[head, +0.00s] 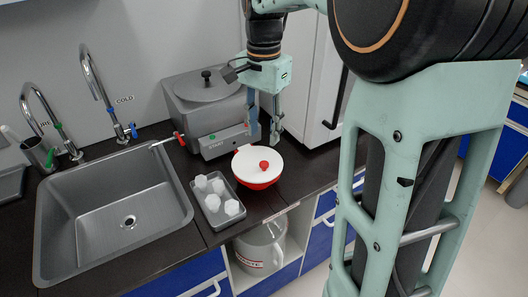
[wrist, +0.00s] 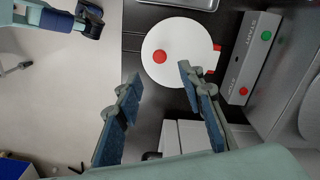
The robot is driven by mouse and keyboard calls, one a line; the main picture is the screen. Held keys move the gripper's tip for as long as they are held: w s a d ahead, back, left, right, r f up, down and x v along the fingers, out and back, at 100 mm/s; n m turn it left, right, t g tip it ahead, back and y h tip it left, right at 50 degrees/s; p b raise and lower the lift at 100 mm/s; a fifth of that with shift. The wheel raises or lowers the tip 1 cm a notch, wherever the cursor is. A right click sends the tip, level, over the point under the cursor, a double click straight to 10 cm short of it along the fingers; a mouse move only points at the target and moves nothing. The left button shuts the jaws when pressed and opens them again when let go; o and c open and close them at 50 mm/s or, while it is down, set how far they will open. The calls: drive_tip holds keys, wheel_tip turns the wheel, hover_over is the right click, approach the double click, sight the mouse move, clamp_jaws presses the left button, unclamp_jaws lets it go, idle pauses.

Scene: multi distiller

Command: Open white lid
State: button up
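The white lid (head: 257,160) is round with a red knob (head: 264,165) and lies on a red bowl (head: 258,184) on the dark counter. In the wrist view the white lid (wrist: 178,40) is beyond the fingertips, with its red knob (wrist: 159,57) showing near its left side. My gripper (head: 264,138) is above and behind the lid in the head view, pointing down. In the wrist view my gripper (wrist: 158,78) has its fingers wide apart with nothing between them. The fingers do not appear to touch the lid or knob.
A grey distiller (head: 207,108) with start and stop buttons stands behind the bowl. A metal tray (head: 207,216) with several white chunks is left of it, then a sink (head: 110,210) with taps. A white cabinet (head: 312,90) stands behind at right.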

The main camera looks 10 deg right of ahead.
sight(264, 163)
wheel_tip(264, 163, down, 10)
drive_tip(key=shift+r+b, duration=0.25)
drive_tip(key=shift+b, duration=0.25)
clamp_jaws()
